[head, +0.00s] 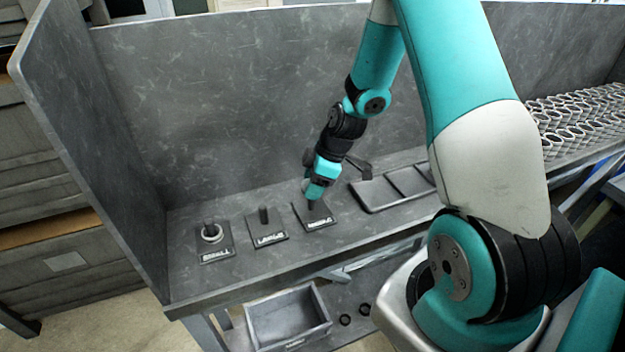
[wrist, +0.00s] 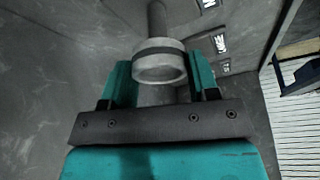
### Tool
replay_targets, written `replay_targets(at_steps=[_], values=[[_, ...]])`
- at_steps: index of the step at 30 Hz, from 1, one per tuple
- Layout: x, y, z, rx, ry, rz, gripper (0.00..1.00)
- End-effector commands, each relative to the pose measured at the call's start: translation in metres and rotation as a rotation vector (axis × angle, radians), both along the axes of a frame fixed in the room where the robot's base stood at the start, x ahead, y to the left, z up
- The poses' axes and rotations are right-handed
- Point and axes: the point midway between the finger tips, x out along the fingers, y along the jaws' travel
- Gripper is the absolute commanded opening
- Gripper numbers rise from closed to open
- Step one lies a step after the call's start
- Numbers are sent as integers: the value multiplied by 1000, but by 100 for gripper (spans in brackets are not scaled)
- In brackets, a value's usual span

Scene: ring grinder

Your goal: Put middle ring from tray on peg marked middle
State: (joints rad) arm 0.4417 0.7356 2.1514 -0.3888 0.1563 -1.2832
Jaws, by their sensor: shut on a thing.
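My gripper (head: 314,200) is low over the right-hand plate (head: 327,222), whose label seems to read MIDDLE, and hides most of its peg. In the wrist view my gripper (wrist: 160,88) is shut on a light grey ring (wrist: 160,73), one teal finger on each side. A grey peg (wrist: 157,18) lines up with the ring just beyond it. I cannot tell whether the ring is around the peg or only in front of its tip. The dark tray (head: 378,198) lies right of the plate; no ring shows in its visible part.
The plate marked LARGE (head: 267,238) has a bare peg. The plate marked SMALL (head: 217,256) carries a ring (head: 212,233) around its peg. Grey walls stand behind and at the left. A bin (head: 290,318) sits below.

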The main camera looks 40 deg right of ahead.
Motion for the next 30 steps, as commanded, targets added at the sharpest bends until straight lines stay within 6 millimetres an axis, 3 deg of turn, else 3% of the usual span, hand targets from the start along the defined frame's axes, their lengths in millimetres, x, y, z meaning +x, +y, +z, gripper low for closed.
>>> replay_targets(at_steps=[6, 12, 30], values=[[0, 1, -28, 1, 1, 3, 28], [0, 2, -43, 0, 0, 3, 28], [0, 1, -44, 0, 0, 2, 28]])
